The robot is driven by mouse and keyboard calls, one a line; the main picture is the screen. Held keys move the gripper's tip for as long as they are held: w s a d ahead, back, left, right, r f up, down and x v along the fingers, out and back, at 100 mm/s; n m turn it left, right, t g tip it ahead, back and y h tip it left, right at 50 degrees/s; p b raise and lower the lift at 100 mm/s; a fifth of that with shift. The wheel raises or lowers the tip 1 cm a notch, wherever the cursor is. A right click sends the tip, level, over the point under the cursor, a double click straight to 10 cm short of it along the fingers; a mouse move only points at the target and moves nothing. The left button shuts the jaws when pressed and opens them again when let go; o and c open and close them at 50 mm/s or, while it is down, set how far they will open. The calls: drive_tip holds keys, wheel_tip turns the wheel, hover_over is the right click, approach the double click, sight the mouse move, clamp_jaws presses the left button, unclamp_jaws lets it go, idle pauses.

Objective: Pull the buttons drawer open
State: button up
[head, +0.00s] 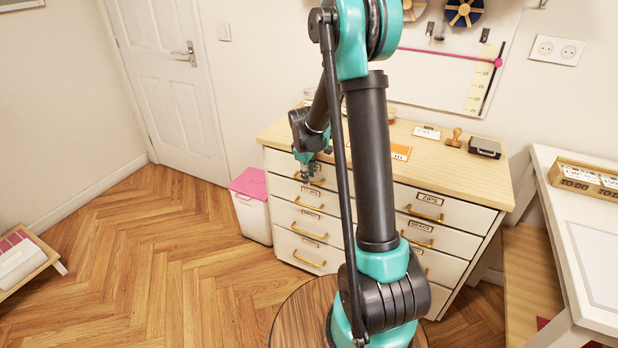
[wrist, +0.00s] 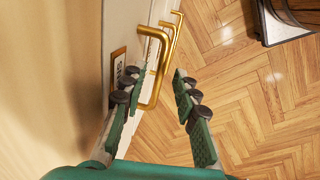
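A white drawer unit (head: 478,272) with a light wood top (head: 375,160) stands by the wall. It has two columns of drawers with brass handles and label plates. The top right drawer (head: 433,204) reads ZIPS. I cannot read a BUTTONS label in either view. My gripper (head: 305,178) is at the upper left drawers, partly behind my arm. In the wrist view my gripper (wrist: 157,78) is open, its fingers on either side of a brass handle (wrist: 151,68). The handle's drawer front with its label plate (wrist: 117,68) appears shut. Contact with the handle is unclear.
A white bin with a pink lid (head: 250,184) stands left of the drawer unit. A stamp (head: 454,138) and a dark box (head: 485,148) are on the top. A white table (head: 597,245) is at right.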

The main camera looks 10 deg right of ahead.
drive_tip(key=shift+f, duration=0.5)
drive_tip(key=shift+d, duration=0.1)
clamp_jaws()
